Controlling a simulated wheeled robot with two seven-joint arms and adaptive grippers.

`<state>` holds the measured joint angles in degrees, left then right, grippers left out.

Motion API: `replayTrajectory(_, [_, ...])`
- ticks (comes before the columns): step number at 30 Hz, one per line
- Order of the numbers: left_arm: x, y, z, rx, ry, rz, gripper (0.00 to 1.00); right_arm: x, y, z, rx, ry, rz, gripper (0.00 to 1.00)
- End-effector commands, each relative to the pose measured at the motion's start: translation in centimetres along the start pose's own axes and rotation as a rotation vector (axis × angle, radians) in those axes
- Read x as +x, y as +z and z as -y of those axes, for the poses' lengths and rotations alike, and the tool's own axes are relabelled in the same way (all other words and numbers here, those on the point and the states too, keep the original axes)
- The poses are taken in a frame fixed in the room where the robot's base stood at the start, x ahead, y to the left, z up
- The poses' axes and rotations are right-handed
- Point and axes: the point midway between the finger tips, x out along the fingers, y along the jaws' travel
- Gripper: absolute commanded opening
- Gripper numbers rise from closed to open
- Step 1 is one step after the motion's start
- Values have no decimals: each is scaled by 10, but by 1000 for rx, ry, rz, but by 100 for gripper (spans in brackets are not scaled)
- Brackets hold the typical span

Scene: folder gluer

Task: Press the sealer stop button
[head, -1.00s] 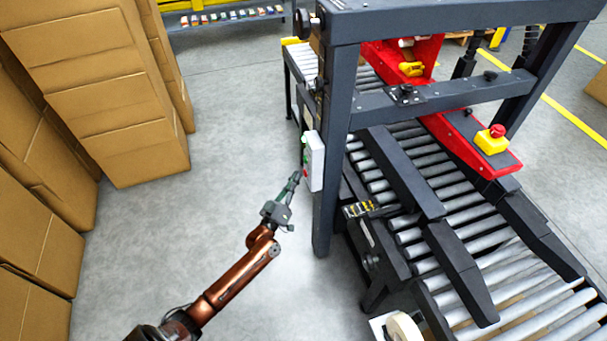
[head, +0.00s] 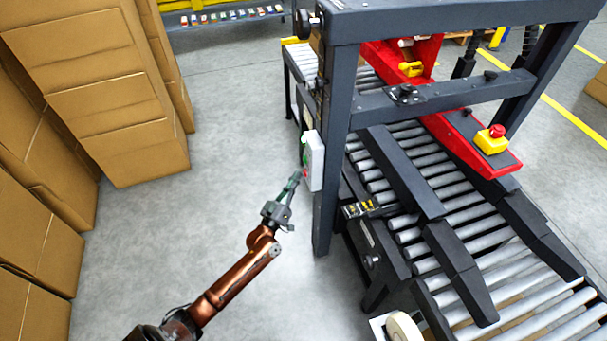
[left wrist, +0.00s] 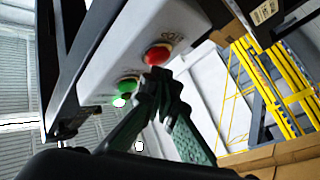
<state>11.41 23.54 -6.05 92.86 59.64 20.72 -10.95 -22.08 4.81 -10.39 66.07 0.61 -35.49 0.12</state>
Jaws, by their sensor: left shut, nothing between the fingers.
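The sealer's grey-white control box (head: 315,160) is fixed to the side of a dark upright post. In the left wrist view the box (left wrist: 118,60) carries a red button (left wrist: 157,54) and a green button (left wrist: 127,86). My left gripper (head: 296,175) is shut and empty, beside the box's button face. In the left wrist view its fingertips (left wrist: 157,80) are just below the red button and overlap its lower edge; I cannot tell whether they touch it. My right gripper is out of view.
The dark sealer frame (head: 335,120) and roller conveyor (head: 440,190) stand on the right, with a red-topped yellow emergency stop (head: 492,139) on a red arm. Stacked cardboard boxes (head: 95,90) stand on the left. The floor (head: 235,120) between is clear.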

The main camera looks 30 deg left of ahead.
Motion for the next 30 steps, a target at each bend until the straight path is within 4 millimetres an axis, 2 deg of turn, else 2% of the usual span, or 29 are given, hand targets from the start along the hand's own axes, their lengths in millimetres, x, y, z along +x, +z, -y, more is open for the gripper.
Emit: replayTrajectory(30, [6,4,-6,0,1,0,0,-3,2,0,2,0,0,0])
